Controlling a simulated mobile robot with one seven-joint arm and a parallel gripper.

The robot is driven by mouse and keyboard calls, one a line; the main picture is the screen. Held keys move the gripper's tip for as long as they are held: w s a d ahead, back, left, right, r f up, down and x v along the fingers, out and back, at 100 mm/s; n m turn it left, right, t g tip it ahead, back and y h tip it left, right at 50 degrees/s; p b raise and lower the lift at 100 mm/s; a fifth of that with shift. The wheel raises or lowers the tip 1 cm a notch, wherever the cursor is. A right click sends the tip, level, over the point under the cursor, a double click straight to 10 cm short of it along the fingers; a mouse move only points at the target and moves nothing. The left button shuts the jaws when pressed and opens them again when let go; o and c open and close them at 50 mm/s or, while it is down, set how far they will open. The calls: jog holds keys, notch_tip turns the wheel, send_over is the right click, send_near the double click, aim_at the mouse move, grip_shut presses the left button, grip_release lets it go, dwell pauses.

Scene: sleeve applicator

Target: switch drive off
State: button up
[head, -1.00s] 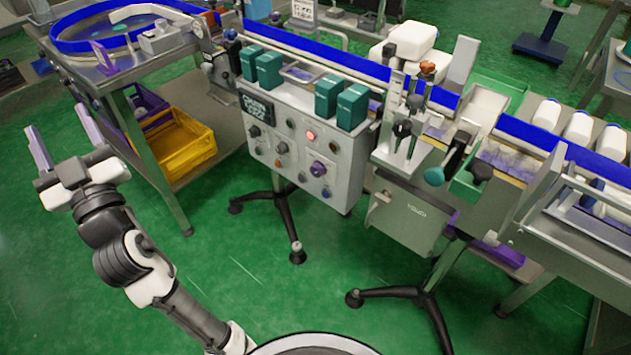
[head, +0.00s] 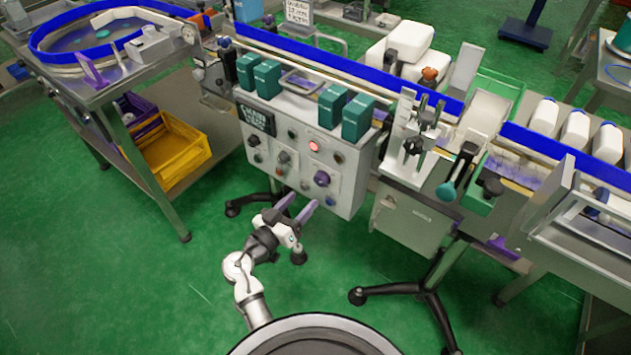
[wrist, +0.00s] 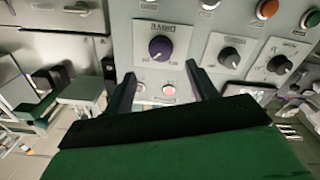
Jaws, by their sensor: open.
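The grey control panel (head: 300,160) stands below the conveyor, with several rotary knobs. A purple knob (head: 321,178) sits at its right, below a red lit lamp (head: 314,146). Black knobs (head: 284,158) sit further left. My gripper (head: 298,206) is open and empty, in front of and below the panel's lower edge. In the wrist view, where the panel appears upside down, the purple knob (wrist: 160,48) lies between and just beyond the open fingertips (wrist: 160,72), apart from them. A black knob (wrist: 229,57) is to its right.
Teal boxes (head: 267,79) stand on top of the panel housing. A metal table (head: 140,135) with a yellow crate (head: 180,160) is at left. Black stand legs (head: 400,292) are on the green floor at right.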

aim_at(318, 182)
jog(key=p+x, duration=0.1)
jog(key=x, duration=0.6)
jog(key=shift+w+d+p, duration=0.15)
jog(key=shift+w+p, duration=0.1)
jog(key=shift+p, duration=0.1)
jog(key=shift+c, duration=0.5)
jog(key=c, duration=0.9)
